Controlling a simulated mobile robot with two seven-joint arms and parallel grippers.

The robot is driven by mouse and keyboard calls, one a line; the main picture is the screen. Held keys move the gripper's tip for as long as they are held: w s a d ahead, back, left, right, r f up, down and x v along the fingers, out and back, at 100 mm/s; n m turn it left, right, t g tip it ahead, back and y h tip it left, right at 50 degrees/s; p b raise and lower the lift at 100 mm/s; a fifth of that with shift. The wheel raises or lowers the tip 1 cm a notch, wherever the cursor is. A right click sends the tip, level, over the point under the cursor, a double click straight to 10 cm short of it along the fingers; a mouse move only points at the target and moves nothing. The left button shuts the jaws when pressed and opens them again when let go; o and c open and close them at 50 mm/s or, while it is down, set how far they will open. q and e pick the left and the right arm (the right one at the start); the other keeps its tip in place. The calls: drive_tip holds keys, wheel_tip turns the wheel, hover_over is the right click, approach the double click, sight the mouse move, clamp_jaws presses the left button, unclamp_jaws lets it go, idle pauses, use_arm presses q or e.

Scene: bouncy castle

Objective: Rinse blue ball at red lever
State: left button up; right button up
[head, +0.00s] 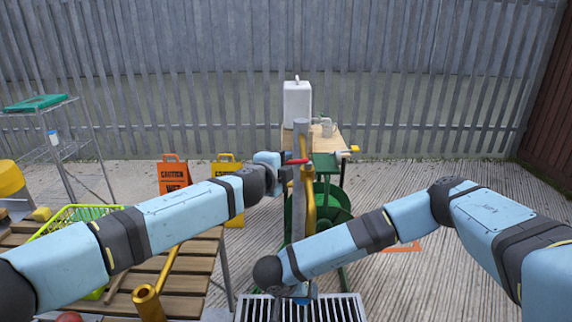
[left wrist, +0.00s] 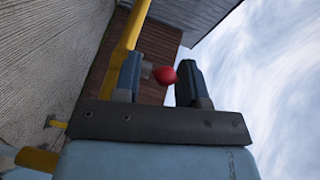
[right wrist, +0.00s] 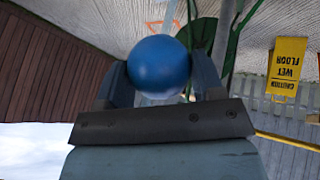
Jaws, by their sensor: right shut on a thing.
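The red lever (head: 297,161) sticks out to the left from the top of a yellow pipe (head: 309,200) on a grey post. My left gripper (head: 285,176) is at the lever. In the left wrist view its fingers (left wrist: 160,80) are apart, with the lever's red tip (left wrist: 165,75) showing between them; contact cannot be told. The blue ball (right wrist: 159,67) is between the fingers of my right gripper (right wrist: 162,85), which is shut on it. In the head view the right gripper (head: 295,298) is low over the floor grate, and the ball is mostly hidden by my arm.
A metal grate (head: 335,310) lies at the post's foot. A slatted wooden bench (head: 190,270) with a green basket (head: 75,215) stands at left. Orange (head: 173,175) and yellow caution signs (head: 228,165) stand behind my left arm. A table (head: 330,140) with a white container (head: 297,103) is behind the post.

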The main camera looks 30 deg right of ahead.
use_arm(q)
drive_tip(key=shift+w+d, duration=0.2)
drive_tip(key=shift+d, duration=0.15)
clamp_jaws()
drive_tip(key=shift+w+d+f+m+g+h, duration=0.1)
drive_tip(key=shift+w+m+g+h, duration=0.2)
drive_tip(key=shift+m+g, duration=0.4)
drive_tip(key=shift+w+d+r+m+g+h, duration=0.1)
drive_tip(key=shift+w+m+g+h, duration=0.3)
drive_tip(key=shift+g, duration=0.5)
drive_tip(key=shift+w+d+f+m+g+h, duration=0.1)
drive_tip(key=shift+m+g+h, duration=0.1)
drive_tip(key=shift+m+g, duration=0.55)
unclamp_jaws()
drive_tip(key=shift+w, duration=0.1)
drive_tip(key=v, duration=1.2)
